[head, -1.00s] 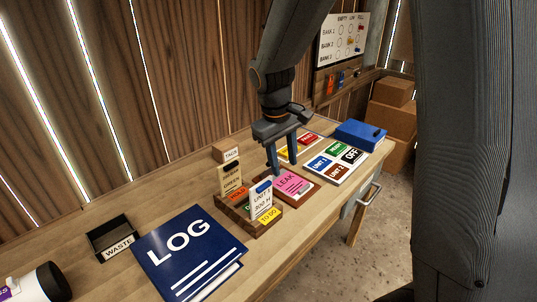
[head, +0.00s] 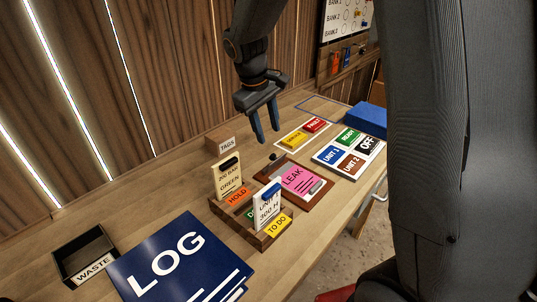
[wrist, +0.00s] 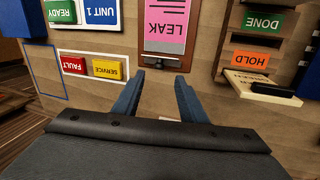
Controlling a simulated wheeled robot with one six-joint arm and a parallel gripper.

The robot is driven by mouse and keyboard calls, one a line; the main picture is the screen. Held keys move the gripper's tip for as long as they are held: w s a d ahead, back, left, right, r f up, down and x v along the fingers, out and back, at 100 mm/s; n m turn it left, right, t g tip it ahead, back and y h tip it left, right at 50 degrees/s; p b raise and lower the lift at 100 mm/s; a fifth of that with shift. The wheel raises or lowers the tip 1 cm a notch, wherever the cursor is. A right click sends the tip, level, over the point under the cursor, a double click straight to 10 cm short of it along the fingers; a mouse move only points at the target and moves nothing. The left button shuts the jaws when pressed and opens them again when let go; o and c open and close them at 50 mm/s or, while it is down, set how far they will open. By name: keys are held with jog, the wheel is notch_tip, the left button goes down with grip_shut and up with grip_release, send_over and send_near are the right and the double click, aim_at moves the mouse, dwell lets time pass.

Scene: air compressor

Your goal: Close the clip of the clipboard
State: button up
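The clipboard (head: 318,200) is a brown board with a pink LEAK sheet (head: 295,180) on the table. In the wrist view it lies ahead of my gripper, its near end (wrist: 178,46) towards the fingers. The clip (wrist: 162,62) shows there as a dark bar with a small black knob; the knob (head: 273,156) also shows in the head view. I cannot tell the clip's angle. My gripper (head: 267,133) is open and empty, its fingertips above and a little short of the clip end. Its spread fingers show in the wrist view (wrist: 160,84).
A wooden tag holder (head: 245,228) with upright cards stands left of the clipboard. A white panel with UNIT and OFF tiles (head: 350,153) lies to the right. FAULT and SERVICE tiles (head: 303,133) lie behind. A blue LOG binder (head: 180,262) lies at the front left.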

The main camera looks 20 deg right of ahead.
aim_at(272, 154)
jog(key=shift+w+a+b+x, duration=0.1)
jog(key=shift+w+b+x, duration=0.15)
jog(key=shift+x, duration=1.6)
jog(key=shift+w+a+b+x, duration=0.15)
jog(key=shift+b+x, duration=0.15)
jog(key=shift+x, duration=1.55)
jog(key=shift+w+b+x, duration=0.2)
jog(key=shift+b+x, duration=0.05)
jog(key=shift+x, duration=1.65)
jog(key=shift+r, duration=0.1)
grip_shut()
